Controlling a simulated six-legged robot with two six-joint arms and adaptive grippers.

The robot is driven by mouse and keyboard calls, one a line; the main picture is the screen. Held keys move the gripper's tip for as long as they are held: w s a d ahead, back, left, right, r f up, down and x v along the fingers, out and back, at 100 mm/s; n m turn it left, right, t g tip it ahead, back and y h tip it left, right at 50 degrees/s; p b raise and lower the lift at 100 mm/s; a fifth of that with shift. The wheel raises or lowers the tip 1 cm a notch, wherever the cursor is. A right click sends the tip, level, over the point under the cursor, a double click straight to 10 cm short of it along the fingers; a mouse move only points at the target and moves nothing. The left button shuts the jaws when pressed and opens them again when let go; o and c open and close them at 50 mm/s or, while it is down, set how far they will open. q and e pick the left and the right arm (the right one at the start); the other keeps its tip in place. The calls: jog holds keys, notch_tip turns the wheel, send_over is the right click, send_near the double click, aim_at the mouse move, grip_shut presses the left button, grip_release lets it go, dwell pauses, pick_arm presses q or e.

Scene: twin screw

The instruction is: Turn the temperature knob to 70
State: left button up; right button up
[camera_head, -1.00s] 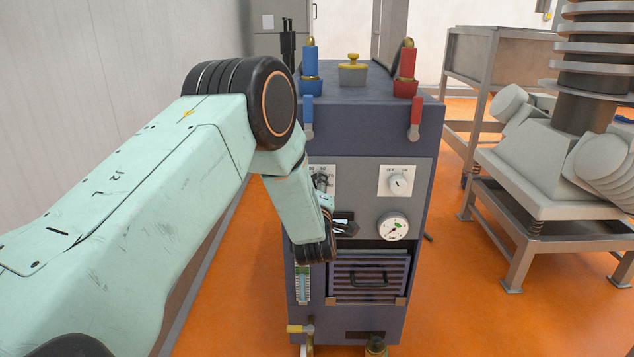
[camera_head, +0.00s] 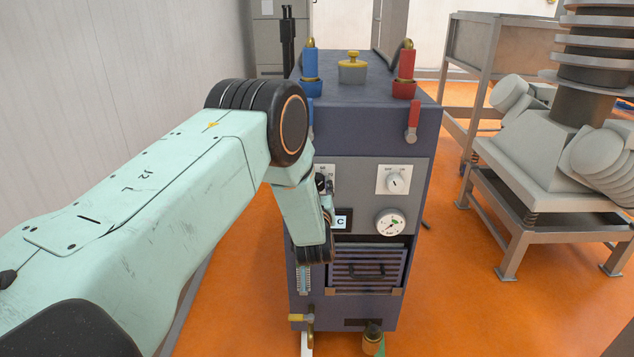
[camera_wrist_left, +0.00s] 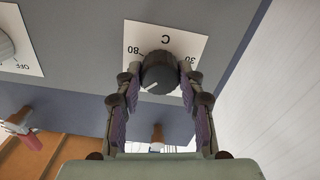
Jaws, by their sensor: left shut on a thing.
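The temperature knob (camera_wrist_left: 160,72) is a round black knob with a white pointer line, on a white dial plate (camera_wrist_left: 183,42) that appears upside down in the left wrist view. The plate shows 80, 30 and a C; the pointer line slants toward the lower left of that picture. My left gripper (camera_wrist_left: 160,78) is shut on the knob, one finger on each side. In the head view my left gripper (camera_head: 325,187) is at the cabinet's front panel, and my arm hides part of the dial plate (camera_head: 326,169). My right gripper is not in view.
The dark blue cabinet (camera_head: 420,120) carries a second switch dial (camera_head: 394,181), a pressure gauge (camera_head: 390,223) and a small display (camera_head: 342,222). A red lever (camera_head: 413,118) hangs at its upper right. A grey machine on a stand (camera_head: 540,170) is at the right. Orange floor lies between.

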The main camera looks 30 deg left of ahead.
pick_arm(q)
jog(key=shift+m+p, duration=0.8)
jog(key=shift+m, duration=1.4)
jog(key=o, duration=1.2)
jog(key=shift+s+d, duration=0.1)
jog(key=v, duration=1.1)
jog(key=shift+s+d, duration=0.1)
jog(key=shift+s, duration=0.3)
